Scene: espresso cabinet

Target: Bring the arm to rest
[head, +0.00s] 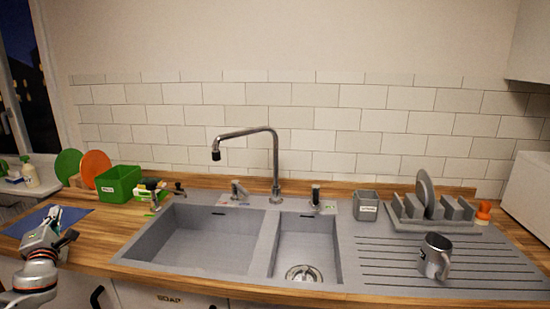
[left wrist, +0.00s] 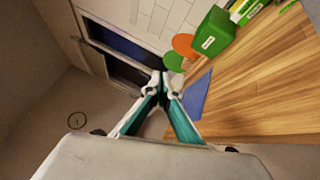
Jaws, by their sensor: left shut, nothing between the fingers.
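My left gripper (head: 54,214) is at the lower left of the head view, over the left end of the wooden counter beside a blue mat (head: 70,219). Its teal fingers point up and away. In the left wrist view the gripper's (left wrist: 161,82) fingertips meet, with nothing between them. The blue mat (left wrist: 196,97) shows just right of the fingers there. I cannot tell how high the gripper is above the counter. My right gripper is in neither view.
A green box (head: 118,183), a green disc (head: 68,167) and an orange disc (head: 95,168) stand behind the mat. A grey double sink (head: 262,235) fills the middle, with a tall faucet (head: 275,165). A mug (head: 434,256) and a dish rack (head: 433,222) are right.

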